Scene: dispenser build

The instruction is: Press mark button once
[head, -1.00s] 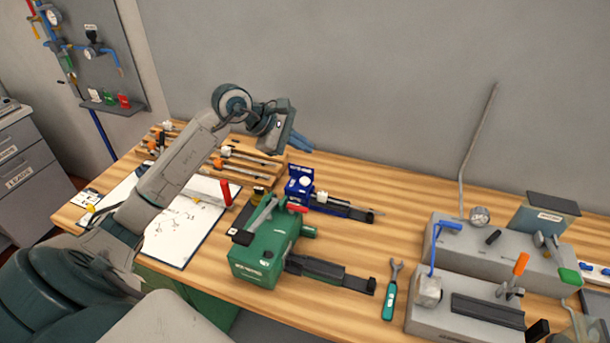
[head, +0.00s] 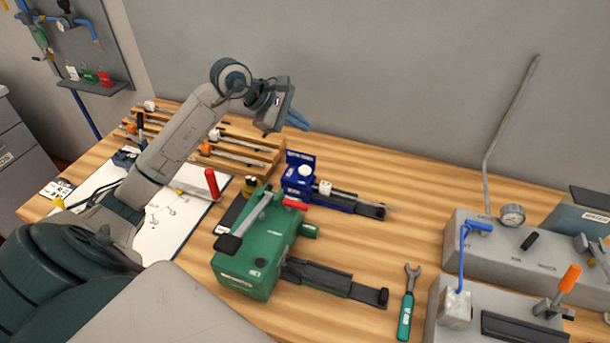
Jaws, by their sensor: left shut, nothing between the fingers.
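A small blue device (head: 294,190) stands on the wooden bench, with a white round button (head: 306,171) on it. I take this button for the mark button; its label is too small to read. A dark blue rail (head: 352,205) runs right from the device, with a thin rod and a white fitting (head: 325,187) by it. My left gripper (head: 298,121) has blue fingers, shut and empty. It hangs in the air, above the blue device in the picture and apart from the button. My right gripper is out of view.
A green machine (head: 256,249) with a lever stands in front of the blue device. A wooden rack (head: 270,146) of rods is behind left. A wrench (head: 407,305) lies to the right, near grey fixtures (head: 540,250). Bare bench lies between.

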